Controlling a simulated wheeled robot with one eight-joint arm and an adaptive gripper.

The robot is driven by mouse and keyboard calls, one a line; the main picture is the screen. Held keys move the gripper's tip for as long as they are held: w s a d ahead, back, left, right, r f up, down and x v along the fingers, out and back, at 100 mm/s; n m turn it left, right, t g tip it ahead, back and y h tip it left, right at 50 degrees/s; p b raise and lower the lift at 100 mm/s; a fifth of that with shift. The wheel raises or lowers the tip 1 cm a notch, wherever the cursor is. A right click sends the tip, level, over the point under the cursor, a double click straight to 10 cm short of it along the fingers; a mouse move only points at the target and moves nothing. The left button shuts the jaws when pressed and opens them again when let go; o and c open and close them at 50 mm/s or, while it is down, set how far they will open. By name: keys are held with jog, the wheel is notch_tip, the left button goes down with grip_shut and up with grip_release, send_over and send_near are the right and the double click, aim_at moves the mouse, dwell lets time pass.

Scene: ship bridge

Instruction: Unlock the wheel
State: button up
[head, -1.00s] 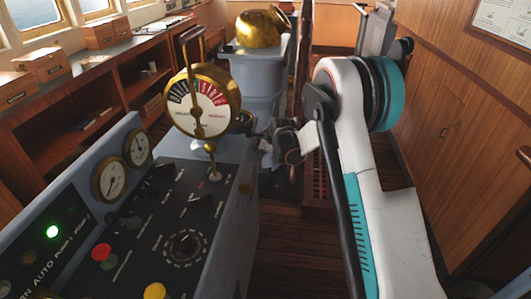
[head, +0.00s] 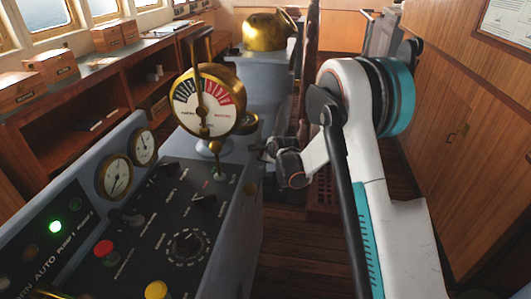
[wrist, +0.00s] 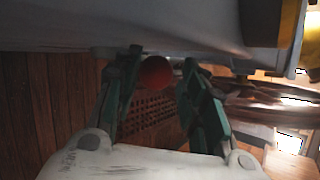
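A dark wooden wheel (head: 309,70) shows nearly edge-on behind the console in the head view. In the wrist view, a round red knob (wrist: 155,72) lies between the fingertips of my gripper (wrist: 158,65), just under a pale grey surface (wrist: 190,25). The green fingers stand apart, with a visible gap on each side of the knob. I cannot tell whether the knob is fully between the tips or slightly beyond them. In the head view, my wrist (head: 291,166) is low beside the console's right side; the fingers are hard to make out and the red knob does not show.
The console (head: 225,215) carries a brass telegraph (head: 207,100) with an upright lever, gauges (head: 115,178), a red button (head: 103,248) and a yellow one (head: 156,290). A brass-topped pedestal (head: 264,33) stands behind. Wood panelling (head: 445,100) bounds the right; floor shows between.

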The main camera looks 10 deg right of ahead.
dwell(0.4)
jog(key=v, duration=1.2)
jog(key=s+r+n+g, duration=0.1)
jog(key=s+r+n, duration=0.5)
jog(key=s, duration=0.4)
jog(key=s+r+n+g, duration=0.1)
jog(key=s+r+n, duration=0.55)
jog(key=s, duration=0.35)
jog(key=s+n, duration=0.3)
jog(key=s, duration=0.3)
jog(key=s+d+n+g, duration=0.1)
jog(key=s+n, duration=0.2)
jog(key=s, duration=0.4)
jog(key=s+d+f+n+h, duration=0.1)
jog(key=s+n, duration=0.2)
jog(key=s, duration=0.3)
jog(key=shift+s+n, duration=0.35)
jog(key=shift+r, duration=0.1)
